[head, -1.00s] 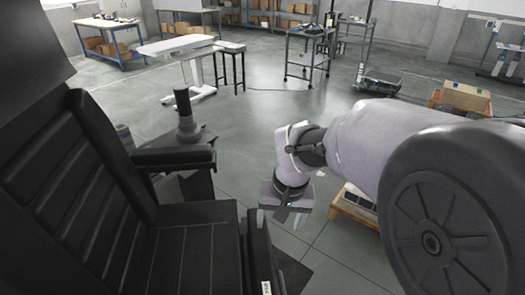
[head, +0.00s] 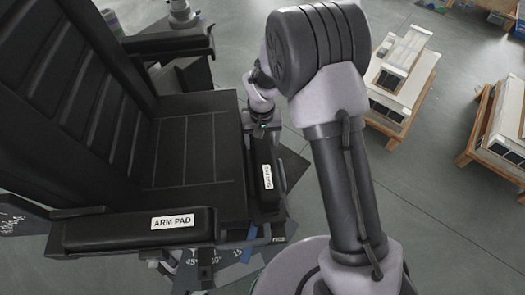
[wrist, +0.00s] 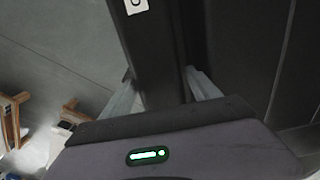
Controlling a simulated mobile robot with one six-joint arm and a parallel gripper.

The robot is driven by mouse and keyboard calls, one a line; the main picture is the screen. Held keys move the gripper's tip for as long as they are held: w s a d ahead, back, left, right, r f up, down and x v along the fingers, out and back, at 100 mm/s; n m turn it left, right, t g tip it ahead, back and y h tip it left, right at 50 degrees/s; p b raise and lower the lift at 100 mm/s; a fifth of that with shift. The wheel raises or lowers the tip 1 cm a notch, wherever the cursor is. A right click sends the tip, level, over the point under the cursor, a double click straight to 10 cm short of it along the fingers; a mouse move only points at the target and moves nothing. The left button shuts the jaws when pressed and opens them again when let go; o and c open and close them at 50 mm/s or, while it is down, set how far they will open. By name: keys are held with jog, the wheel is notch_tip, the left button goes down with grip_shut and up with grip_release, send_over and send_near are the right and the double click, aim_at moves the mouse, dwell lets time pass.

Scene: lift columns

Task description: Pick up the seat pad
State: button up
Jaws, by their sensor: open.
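The seat pad (head: 264,177) is a long black block along the front edge of the black chair's seat (head: 195,150), with a white label turned sideways. My gripper (head: 262,128) is at the pad's far end. In the wrist view my gripper (wrist: 158,82) is open, with one finger on each side of the dark pad (wrist: 150,45), whose white label shows at the top. The gripper's body hides the pad's near part there, and I cannot tell whether the fingers touch it.
A black armrest labelled ARM PAD (head: 140,228) is at the chair's near side; another armrest (head: 168,42) is at the far side. Wooden pallets with pale units (head: 400,75) stand to the right. Grey floor (head: 385,200) is open between.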

notch_tip(320, 180, down, 4)
jog(key=shift+d+f+b, duration=0.1)
jog(key=shift+f+b, duration=0.05)
jog(key=shift+b, duration=0.7)
jog(key=shift+s, duration=0.1)
jog(key=shift+c, duration=0.6)
jog(key=c, duration=1.2)
notch_tip(320, 180, up, 11)
jog(key=p, duration=0.4)
jog(key=shift+p, duration=0.35)
jog(key=shift+c, duration=0.8)
